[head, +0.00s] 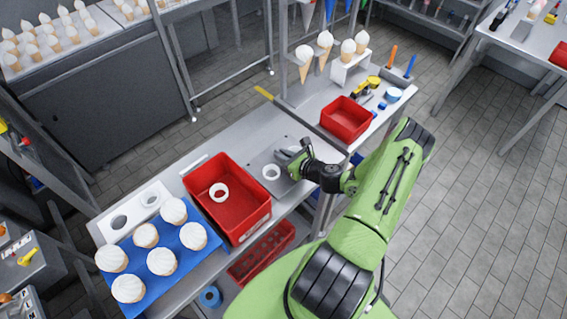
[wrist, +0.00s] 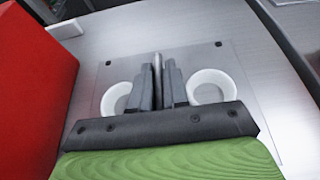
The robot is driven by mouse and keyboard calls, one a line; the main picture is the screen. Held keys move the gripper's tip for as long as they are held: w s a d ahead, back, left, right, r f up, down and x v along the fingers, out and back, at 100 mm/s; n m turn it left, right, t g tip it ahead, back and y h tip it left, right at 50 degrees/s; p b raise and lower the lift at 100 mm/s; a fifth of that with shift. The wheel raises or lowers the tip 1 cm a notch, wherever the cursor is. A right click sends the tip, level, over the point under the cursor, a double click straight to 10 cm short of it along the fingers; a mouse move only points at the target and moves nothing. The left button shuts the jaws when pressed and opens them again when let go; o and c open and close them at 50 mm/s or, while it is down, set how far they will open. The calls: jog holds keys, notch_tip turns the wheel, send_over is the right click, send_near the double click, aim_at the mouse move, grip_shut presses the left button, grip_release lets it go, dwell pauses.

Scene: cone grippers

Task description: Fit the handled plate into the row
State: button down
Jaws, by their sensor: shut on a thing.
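The handled plate (head: 258,168) is a flat, pale grey, partly see-through sheet over the steel worktop, right of the large red bin. It also shows in the wrist view (wrist: 135,70), with small dark marks near its far corners. White rings (head: 272,172) sit in it, one on each side of my jaws in the wrist view (wrist: 211,88). My gripper (head: 290,153) is shut on the plate's upright handle (wrist: 157,66), between the rings. The jaws hide most of the handle. I cannot tell whether the plate touches the worktop.
A large red bin (head: 232,215) with a loose white ring (head: 219,192) stands close left. A white two-hole piece (head: 135,209) and a blue tray (head: 188,261) of white-topped cones lie farther left. A smaller red bin (head: 346,132) and cone stand (head: 350,68) are beyond my gripper.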

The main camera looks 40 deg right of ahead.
jog(key=shift+r, duration=0.15)
dwell(0.7)
notch_tip(320, 180, up, 10)
jog(key=shift+p, duration=0.5)
dwell(1.4)
